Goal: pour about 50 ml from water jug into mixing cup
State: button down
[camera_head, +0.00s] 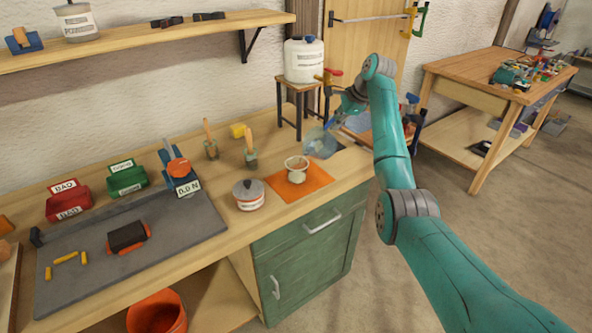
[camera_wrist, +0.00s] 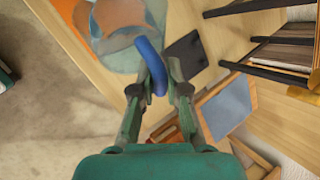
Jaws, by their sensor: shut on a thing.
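The water jug (camera_head: 321,143) is clear and bluish with a blue handle (camera_wrist: 152,66). My gripper (camera_head: 345,108) is shut on that handle; its fingers (camera_wrist: 156,78) lie on either side of it in the wrist view. The jug is just right of the mixing cup (camera_head: 297,165), a small pale cup on an orange mat (camera_head: 316,183). I cannot tell whether the jug touches the bench, how far it is tilted, or its water level. The cup's contents are too small to make out. In the wrist view the jug partly covers the mat (camera_wrist: 66,10).
A lidded tub (camera_head: 249,196) stands left of the mat. A white canister (camera_head: 304,62) with a red tap sits on a dark-legged stand (camera_head: 299,108) behind the jug. Brushes in holders (camera_head: 250,150) stand behind the cup. The bench's front edge is close to the mat.

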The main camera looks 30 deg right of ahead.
jog(key=shift+a+r+n+h+p, duration=0.3)
jog(key=shift+a+r+h+p, duration=0.5)
jog(key=shift+p, duration=0.7)
dwell(0.7)
